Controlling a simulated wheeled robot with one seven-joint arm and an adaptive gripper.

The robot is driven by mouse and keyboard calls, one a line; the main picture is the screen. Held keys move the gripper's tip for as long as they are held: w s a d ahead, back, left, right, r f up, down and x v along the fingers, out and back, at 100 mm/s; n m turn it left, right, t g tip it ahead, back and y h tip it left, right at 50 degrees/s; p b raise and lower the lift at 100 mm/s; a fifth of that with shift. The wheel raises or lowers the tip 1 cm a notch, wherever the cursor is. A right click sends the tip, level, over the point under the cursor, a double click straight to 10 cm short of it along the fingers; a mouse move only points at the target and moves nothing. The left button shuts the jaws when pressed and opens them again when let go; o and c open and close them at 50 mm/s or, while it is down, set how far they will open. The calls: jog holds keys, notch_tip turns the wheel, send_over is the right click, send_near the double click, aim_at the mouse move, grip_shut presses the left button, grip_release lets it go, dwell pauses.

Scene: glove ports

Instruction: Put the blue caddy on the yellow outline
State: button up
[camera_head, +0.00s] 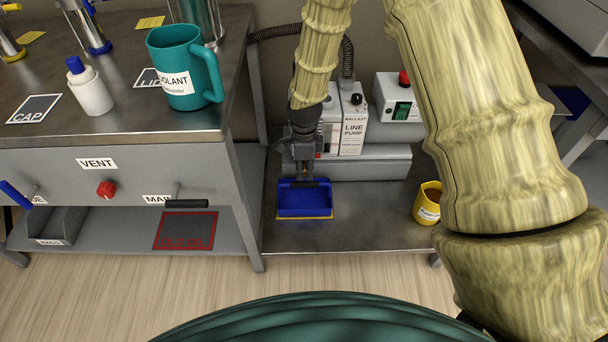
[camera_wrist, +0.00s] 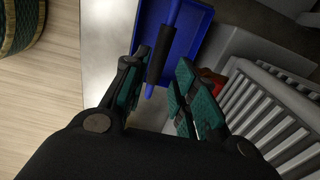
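The blue caddy (camera_head: 305,204) is an open tray on the lower metal shelf at the centre of the head view. The yellow outline (camera_head: 305,218) shows as a thin strip along its front edge; the rest is hidden under or behind the caddy. My gripper (camera_head: 304,172) is just above and behind the caddy, pointing down. In the wrist view the caddy (camera_wrist: 198,28) lies beyond the fingers, with its dark handle grip (camera_wrist: 160,58) near the left finger. My gripper (camera_wrist: 160,90) is open there, its teal-padded fingers apart and not closed on the handle.
Behind the caddy stands the grey line pump (camera_head: 353,128) on its base. A yellow mug (camera_head: 427,203) is to the right on the shelf. The workbench leg (camera_head: 247,215) is close on the left. The shelf between caddy and mug is clear.

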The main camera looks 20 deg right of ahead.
jog(key=s+f+n, duration=0.3)
jog(key=s, duration=0.2)
jog(key=s+f+n, duration=0.3)
jog(key=s+f, duration=0.1)
jog(key=s, duration=0.2)
jog(key=s+d+f+n, duration=0.1)
jog(key=s+f+n, duration=0.2)
jog(key=s, duration=0.2)
jog(key=shift+s+f+n+y+p, duration=0.3)
jog(key=shift+f+p, duration=0.1)
jog(key=s+d+f+n, duration=0.1)
jog(key=s+n, duration=0.4)
jog(key=s, duration=0.5)
jog(key=s+d+f+n, duration=0.1)
jog(key=s+f+n, duration=0.3)
jog(key=s, duration=0.5)
jog(key=shift+s+d+n, duration=0.15)
jog(key=shift+s+n, duration=0.25)
jog(key=shift+n, duration=0.7)
